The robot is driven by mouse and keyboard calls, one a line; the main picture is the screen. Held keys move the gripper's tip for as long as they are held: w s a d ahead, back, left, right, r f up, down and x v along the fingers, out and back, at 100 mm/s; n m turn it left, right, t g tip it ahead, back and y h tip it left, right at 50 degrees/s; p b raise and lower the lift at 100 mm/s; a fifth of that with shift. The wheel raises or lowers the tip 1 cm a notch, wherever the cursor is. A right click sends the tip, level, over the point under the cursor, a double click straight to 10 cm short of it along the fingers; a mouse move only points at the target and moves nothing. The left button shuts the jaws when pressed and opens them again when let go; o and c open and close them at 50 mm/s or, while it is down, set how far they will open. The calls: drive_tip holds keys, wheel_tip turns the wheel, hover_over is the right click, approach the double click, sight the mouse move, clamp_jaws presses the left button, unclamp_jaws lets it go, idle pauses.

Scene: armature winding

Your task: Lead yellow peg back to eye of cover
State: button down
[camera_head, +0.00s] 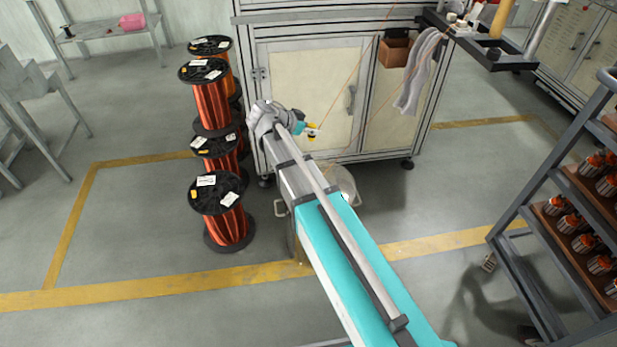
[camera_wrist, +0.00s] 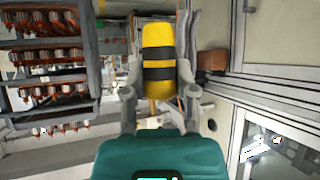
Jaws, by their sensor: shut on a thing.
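The yellow peg (camera_wrist: 158,36) has black bands and stands between the two fingers of my gripper (camera_wrist: 159,78) in the wrist view. My gripper is shut on it. In the head view my gripper (camera_head: 307,129) and the small yellow peg (camera_head: 312,136) are in front of the white cabinet. A thin copper-coloured wire (camera_head: 349,87) runs from near the peg up toward the cabinet top. A metal drum with side handles (camera_head: 348,182) stands on the floor below, partly hidden by my arm. Its top looks like the cover, but I cannot make out an eye on it.
Copper wire spools (camera_head: 229,222) are stacked left of my arm. The white cabinet (camera_head: 312,80) stands behind my gripper, with a brown box (camera_head: 394,51) and a grey cloth (camera_head: 418,72) on it. A rack of armatures (camera_head: 560,212) is at right. Floor between is clear.

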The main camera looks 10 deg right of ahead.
drive_tip(key=w+f+b, duration=0.1)
drive_tip(key=f+b, duration=0.9)
drive_tip(key=w+f+b, duration=0.2)
drive_tip(key=f+b, duration=0.7)
drive_tip(key=f, duration=0.2)
drive_tip(key=shift+w+a+b, duration=0.15)
drive_tip(key=shift+w+b, duration=0.15)
drive_tip(key=shift+b, duration=0.05)
drive_tip(key=shift+w+d+f+b, duration=1.25)
drive_tip(key=shift+f+b, duration=0.25)
drive_tip(key=shift+w+d+f+b, duration=1.25)
drive_tip(key=shift+f+b, duration=0.2)
drive_tip(key=shift+r, duration=0.15)
